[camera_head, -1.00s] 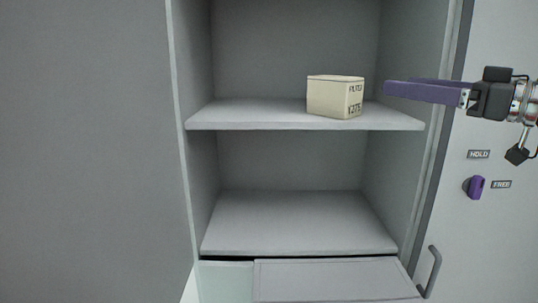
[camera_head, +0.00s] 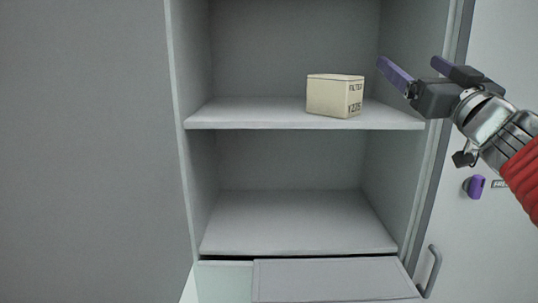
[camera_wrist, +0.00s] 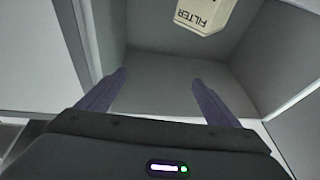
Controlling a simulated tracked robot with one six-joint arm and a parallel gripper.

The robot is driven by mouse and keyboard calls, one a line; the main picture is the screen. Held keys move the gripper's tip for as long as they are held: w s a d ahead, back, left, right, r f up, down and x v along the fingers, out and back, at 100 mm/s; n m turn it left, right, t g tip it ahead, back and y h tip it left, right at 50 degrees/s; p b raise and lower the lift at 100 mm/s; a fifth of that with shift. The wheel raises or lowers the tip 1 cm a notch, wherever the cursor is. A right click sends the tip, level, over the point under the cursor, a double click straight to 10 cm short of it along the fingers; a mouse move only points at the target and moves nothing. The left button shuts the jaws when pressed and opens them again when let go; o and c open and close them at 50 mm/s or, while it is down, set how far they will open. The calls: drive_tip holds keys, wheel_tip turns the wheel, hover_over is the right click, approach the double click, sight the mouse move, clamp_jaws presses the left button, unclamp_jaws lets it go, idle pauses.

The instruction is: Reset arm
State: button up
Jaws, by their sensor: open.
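My gripper (camera_head: 411,70) is at the right of the head view, in front of the cabinet's right edge. Its two purple fingers are spread apart with nothing between them. In the wrist view the fingers (camera_wrist: 160,98) are also wide apart and empty. A cream filter box (camera_head: 335,96) with dark lettering stands upright on the upper shelf, left of my gripper and apart from it. In the wrist view the filter box (camera_wrist: 204,14) shows upside down at the top, cut off by the frame edge.
The upper shelf (camera_head: 240,114) is bare left of the box. The lower shelf (camera_head: 295,222) is empty. A drawer front (camera_head: 335,281) lies below. On the right panel are a purple knob (camera_head: 475,187) and a grey handle (camera_head: 430,271). A grey panel (camera_head: 80,150) fills the left.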

drive_tip(key=s+f+m+g+h, duration=0.3)
drive_tip(key=f+g, duration=0.1)
drive_tip(key=f, duration=0.8)
drive_tip(key=s+f+m+g+h, duration=0.3)
drive_tip(key=s+f+g+h, duration=0.1)
drive_tip(key=f, duration=0.8)
drive_tip(key=s+a+f+n+g+y, duration=0.2)
drive_tip(key=s+a+f+g, duration=0.2)
drive_tip(key=s+a+f, duration=0.2)
drive_tip(key=s+a+f+n+g+y, duration=0.2)
drive_tip(key=s+a+f+g, duration=0.2)
drive_tip(key=s+f, duration=0.6)
wheel_tip(320, 180, down, 5)
drive_tip(key=shift+s+a+r, duration=0.1)
drive_tip(key=shift+s+a, duration=0.15)
drive_tip(key=shift+a, duration=0.7)
drive_tip(key=shift+c, duration=0.4)
